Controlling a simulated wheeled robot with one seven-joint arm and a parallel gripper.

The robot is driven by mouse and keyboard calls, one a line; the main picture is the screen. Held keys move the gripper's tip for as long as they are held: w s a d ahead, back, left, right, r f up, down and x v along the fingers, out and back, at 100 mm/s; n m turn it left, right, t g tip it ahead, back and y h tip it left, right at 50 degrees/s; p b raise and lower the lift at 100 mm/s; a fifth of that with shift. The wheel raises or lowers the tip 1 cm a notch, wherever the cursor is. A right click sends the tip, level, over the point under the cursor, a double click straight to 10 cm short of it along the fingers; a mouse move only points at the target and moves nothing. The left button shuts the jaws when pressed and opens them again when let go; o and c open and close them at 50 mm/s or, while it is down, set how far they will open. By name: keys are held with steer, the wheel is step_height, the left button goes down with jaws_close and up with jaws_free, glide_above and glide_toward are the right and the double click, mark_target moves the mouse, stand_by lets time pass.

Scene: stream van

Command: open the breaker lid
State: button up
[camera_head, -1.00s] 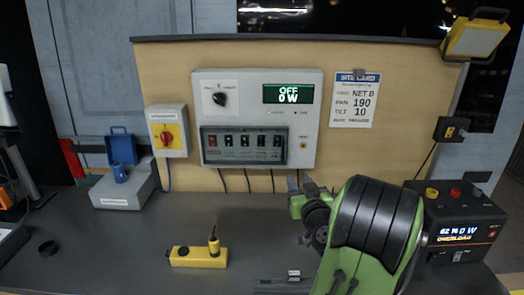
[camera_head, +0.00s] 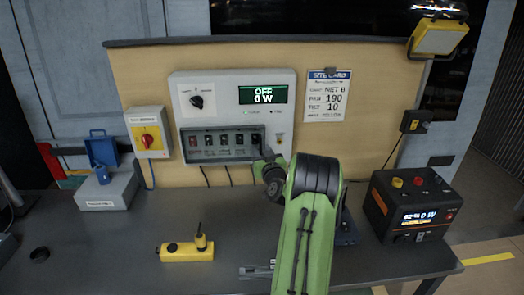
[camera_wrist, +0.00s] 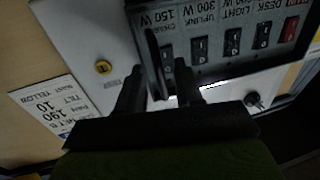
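The breaker box (camera_head: 286,95) is a light grey panel on the wooden backboard. Its breaker lid (camera_head: 222,152) is a dark, see-through cover along the lower part and appears closed over a row of switches, one red. In the wrist view, the switches (camera_wrist: 199,49) appear upside down. A dark upright bar (camera_wrist: 153,62), seemingly the lid's edge or handle, lies between my fingers. My gripper (camera_head: 264,152) is at the right end of the lid; it also shows in the wrist view (camera_wrist: 160,72). Its fingers are apart, one each side of the bar; contact is unclear.
A yellow-red rotary switch (camera_head: 148,139) is left of the box. A site card (camera_head: 325,97) hangs to its right. A yellow device (camera_head: 188,250) lies on the bench. A black power unit (camera_head: 410,205) stands at right.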

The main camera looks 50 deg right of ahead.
steer(key=shift+c, duration=0.5)
jaws_close()
stand_by(0.8)
